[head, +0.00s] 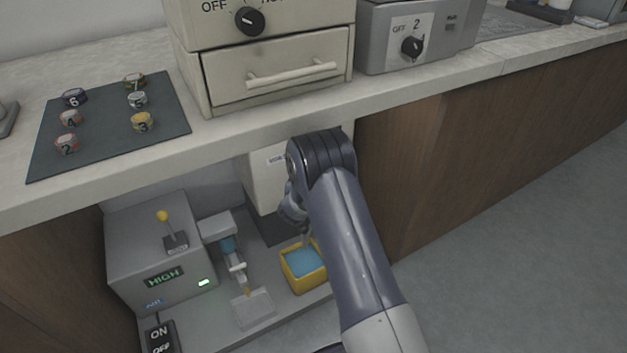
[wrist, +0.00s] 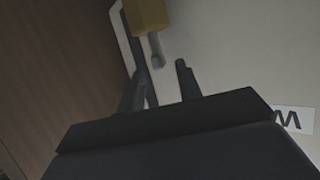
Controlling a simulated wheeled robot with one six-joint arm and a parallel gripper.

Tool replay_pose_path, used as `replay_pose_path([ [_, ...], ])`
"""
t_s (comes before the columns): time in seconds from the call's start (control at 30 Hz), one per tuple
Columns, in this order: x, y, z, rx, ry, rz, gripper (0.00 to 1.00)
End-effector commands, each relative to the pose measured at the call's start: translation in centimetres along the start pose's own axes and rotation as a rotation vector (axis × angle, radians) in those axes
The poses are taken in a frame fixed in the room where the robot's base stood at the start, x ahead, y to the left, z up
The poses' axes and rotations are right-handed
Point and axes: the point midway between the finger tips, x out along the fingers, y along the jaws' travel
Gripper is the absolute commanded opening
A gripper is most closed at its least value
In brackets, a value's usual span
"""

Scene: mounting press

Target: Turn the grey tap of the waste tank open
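The waste tank (head: 262,182) is a pale box under the counter, partly hidden behind my arm in the head view. Its pale face (wrist: 235,60) with a label fills the right of the wrist view. A small grey part, seemingly the tap (wrist: 157,52), sticks out near the yellow bin in the wrist view. My gripper (wrist: 160,70) is open, with its two dark fingers apart and the grey part just ahead of the gap between them. Nothing is held. In the head view my arm hides most of the gripper and the tap.
A yellow bin (head: 302,285) with blue contents stands below my gripper. A grey machine (head: 158,250) with a HIGH display and a yellow-knobbed lever stands at left on the lower shelf. The countertop edge (head: 225,140) lies above, and a wooden panel (head: 415,170) stands right of my arm.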

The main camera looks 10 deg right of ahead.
Motion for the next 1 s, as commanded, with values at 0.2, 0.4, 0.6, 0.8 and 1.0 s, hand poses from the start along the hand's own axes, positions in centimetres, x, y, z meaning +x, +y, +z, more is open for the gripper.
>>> replay_pose_path([
  [0.2,3.3,0.0,0.3,0.001,0.0,0.001,0.33],
  [0.4,4.6,0.0,0.1,0.0,-0.001,0.0,0.33],
  [0.6,4.7,0.0,0.0,-0.001,-0.002,0.0,0.33],
  [0.8,4.7,0.0,0.0,0.0,-0.002,0.0,0.26],
  [1.0,4.7,0.0,0.0,0.0,-0.002,0.0,0.1],
])
